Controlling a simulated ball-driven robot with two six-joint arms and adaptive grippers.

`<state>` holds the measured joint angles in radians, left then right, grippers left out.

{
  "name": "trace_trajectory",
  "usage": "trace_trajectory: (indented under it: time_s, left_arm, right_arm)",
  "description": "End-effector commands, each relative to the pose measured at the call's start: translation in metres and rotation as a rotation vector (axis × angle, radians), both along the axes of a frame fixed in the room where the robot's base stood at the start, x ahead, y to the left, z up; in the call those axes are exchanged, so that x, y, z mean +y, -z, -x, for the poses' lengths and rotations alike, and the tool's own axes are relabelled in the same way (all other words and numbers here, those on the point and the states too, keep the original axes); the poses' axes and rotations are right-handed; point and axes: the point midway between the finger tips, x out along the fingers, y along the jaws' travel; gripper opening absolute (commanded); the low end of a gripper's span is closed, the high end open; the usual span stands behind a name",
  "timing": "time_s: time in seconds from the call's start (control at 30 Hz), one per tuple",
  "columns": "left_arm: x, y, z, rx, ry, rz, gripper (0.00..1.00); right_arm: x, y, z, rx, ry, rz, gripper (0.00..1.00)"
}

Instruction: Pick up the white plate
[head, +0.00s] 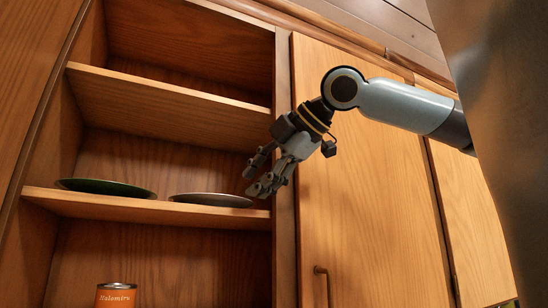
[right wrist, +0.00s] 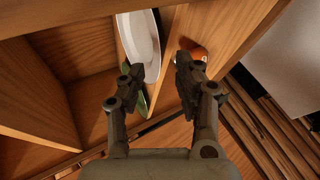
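The white plate (head: 211,200) lies on the middle shelf, seen nearly edge-on from below in the head view. It also shows in the right wrist view (right wrist: 142,38), beyond the left finger and partly in the gap between the fingers. My right gripper (head: 262,182) is open at the plate's right edge, reaching in from the right and pointing down-left. In the right wrist view its two fingers (right wrist: 158,72) stand apart with nothing gripped. I cannot tell whether a finger touches the plate. My left gripper is not in view.
A green plate (head: 105,187) lies on the same shelf (head: 160,211), left of the white one. An orange can (head: 115,297) stands on a lower level. Another shelf (head: 175,105) is above. A closed cabinet door (head: 365,200) with a handle is to the right.

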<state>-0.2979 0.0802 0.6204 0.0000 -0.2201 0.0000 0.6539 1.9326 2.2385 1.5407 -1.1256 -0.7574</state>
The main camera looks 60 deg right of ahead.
Motion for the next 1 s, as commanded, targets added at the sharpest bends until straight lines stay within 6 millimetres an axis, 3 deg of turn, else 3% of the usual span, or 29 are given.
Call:
trace_trajectory:
  time_s: [0.1, 0.3, 0.67, 0.93, 1.0]
  left_arm:
    - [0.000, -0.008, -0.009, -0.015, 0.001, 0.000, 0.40]
    - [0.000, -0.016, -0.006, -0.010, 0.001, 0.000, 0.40]
    - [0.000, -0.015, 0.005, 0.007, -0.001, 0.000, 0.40]
    - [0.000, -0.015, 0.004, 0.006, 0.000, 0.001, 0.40]
    - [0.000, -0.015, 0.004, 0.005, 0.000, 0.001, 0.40]
  right_arm:
    - [-0.002, 0.010, -0.017, 0.004, -0.001, -0.001, 0.34]
    - [-0.004, 0.020, -0.034, 0.001, 0.001, 0.000, 0.34]
    - [-0.004, 0.023, -0.039, -0.001, 0.001, -0.001, 0.34]
    - [-0.004, 0.023, -0.039, -0.001, 0.001, -0.001, 0.02]
    - [-0.004, 0.023, -0.039, -0.001, 0.000, 0.000, 0.00]
